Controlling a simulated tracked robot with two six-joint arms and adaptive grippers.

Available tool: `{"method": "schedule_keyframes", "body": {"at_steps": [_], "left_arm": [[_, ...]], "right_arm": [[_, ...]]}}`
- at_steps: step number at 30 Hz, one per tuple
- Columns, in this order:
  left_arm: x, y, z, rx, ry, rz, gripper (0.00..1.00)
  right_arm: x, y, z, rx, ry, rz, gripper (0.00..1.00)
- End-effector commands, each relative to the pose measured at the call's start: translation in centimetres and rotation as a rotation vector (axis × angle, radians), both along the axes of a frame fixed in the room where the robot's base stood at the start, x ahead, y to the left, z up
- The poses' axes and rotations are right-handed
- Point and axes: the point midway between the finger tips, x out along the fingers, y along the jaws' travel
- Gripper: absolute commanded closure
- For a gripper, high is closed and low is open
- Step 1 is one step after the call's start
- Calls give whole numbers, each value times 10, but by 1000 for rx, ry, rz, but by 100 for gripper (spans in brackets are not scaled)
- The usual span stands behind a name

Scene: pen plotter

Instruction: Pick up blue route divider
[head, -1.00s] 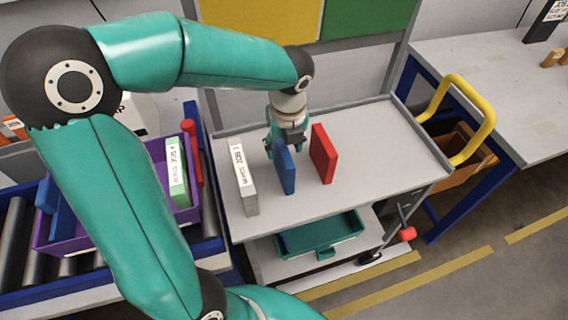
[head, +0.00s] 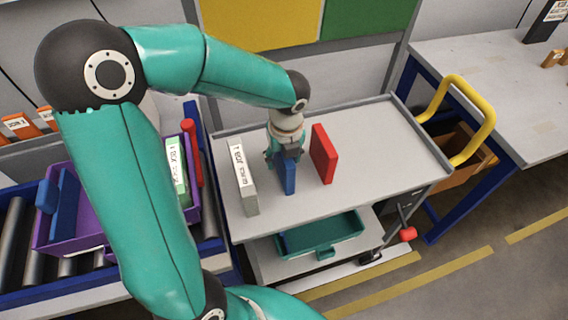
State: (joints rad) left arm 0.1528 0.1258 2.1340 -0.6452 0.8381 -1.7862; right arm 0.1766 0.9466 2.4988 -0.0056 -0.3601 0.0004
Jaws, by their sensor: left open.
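The blue route divider (head: 288,178) stands upright on the grey top of the cart, between a white divider and a red one. My left gripper (head: 284,157) is open and low at the top of the blue divider, with its fingers around or beside the upper part; the exact contact is hidden by the gripper itself. My right gripper is not in view.
The white divider (head: 245,180) stands left and the red divider (head: 323,154) right of the blue one. A purple crate (head: 191,213) holding a green divider (head: 177,172) is at left. The cart top (head: 385,150) is clear at right. A teal tray (head: 345,228) is below.

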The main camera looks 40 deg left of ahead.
Motion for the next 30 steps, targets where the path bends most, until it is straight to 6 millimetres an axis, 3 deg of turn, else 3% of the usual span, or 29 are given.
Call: {"method": "schedule_keyframes", "body": {"at_steps": [13, 22, 30], "left_arm": [[0, 0, -2, 0, 0, 1, 48], [0, 0, -2, 0, 0, 1, 98], [-1, 1, -2, 0, 0, 2, 100]], "right_arm": [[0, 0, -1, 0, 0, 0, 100], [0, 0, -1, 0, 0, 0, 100], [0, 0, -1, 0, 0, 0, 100]]}}
